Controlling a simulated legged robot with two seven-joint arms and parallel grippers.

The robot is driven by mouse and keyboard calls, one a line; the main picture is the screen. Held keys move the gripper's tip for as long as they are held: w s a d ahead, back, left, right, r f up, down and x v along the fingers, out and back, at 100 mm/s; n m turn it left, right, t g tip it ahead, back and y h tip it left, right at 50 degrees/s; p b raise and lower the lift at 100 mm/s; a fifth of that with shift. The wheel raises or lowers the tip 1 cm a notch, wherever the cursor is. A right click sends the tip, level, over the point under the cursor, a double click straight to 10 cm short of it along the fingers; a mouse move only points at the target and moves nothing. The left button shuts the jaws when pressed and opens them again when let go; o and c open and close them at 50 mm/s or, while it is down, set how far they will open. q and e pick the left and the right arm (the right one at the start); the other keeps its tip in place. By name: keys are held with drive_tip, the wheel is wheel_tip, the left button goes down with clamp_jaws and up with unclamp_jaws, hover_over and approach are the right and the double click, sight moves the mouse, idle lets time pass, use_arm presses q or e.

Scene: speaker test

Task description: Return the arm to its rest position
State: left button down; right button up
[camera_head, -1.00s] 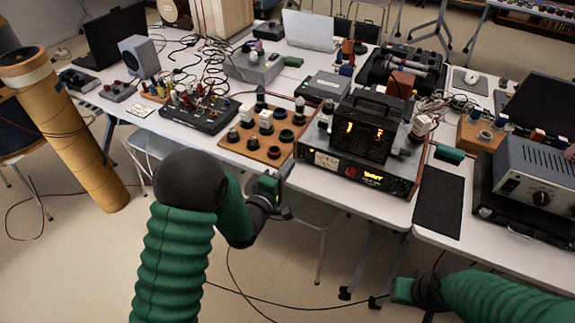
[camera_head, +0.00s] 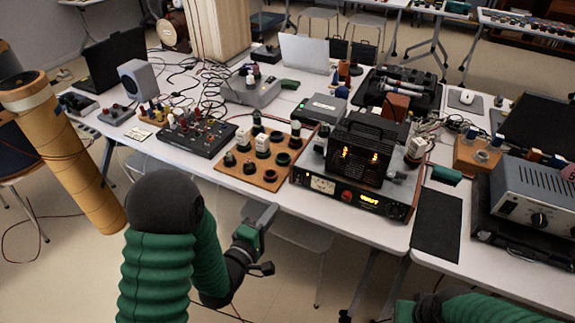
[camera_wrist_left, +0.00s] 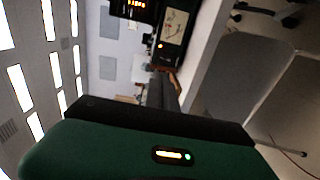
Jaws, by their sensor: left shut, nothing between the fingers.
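My left arm, in ribbed green sleeving with a black elbow, comes in from the lower left of the head view. My left gripper (camera_head: 268,214) is in front of the near table edge, below the wooden board with black knobs (camera_head: 263,160). It is shut and empty. In the left wrist view the dark fingers (camera_wrist_left: 162,92) lie together beyond the green housing. My right arm (camera_head: 480,308) shows only in part at the bottom right of the head view. The fingers of my right gripper cannot be made out.
The white table (camera_head: 330,218) carries a lit instrument (camera_head: 352,195), a black panel with knobs (camera_head: 195,135) and a grey power unit (camera_head: 535,190). A cardboard tube (camera_head: 70,150) stands at left. A chair (camera_head: 300,232) is under the table edge, near my left gripper.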

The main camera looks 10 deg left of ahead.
use_arm(q)
drive_tip(key=s+a+f+m+g+y, duration=0.3)
drive_tip(key=f+m+g, duration=0.2)
drive_tip(key=m+g, duration=0.15)
drive_tip(key=s+m+g+y, duration=0.1)
drive_tip(key=s+m+g, duration=0.65)
drive_tip(key=s, duration=0.75)
wheel_tip(320, 180, up, 16)
drive_tip(key=m+p, duration=0.1)
drive_tip(key=p, duration=1.5)
drive_tip(key=shift+s+a, duration=0.35)
drive_tip(key=shift+s, duration=0.1)
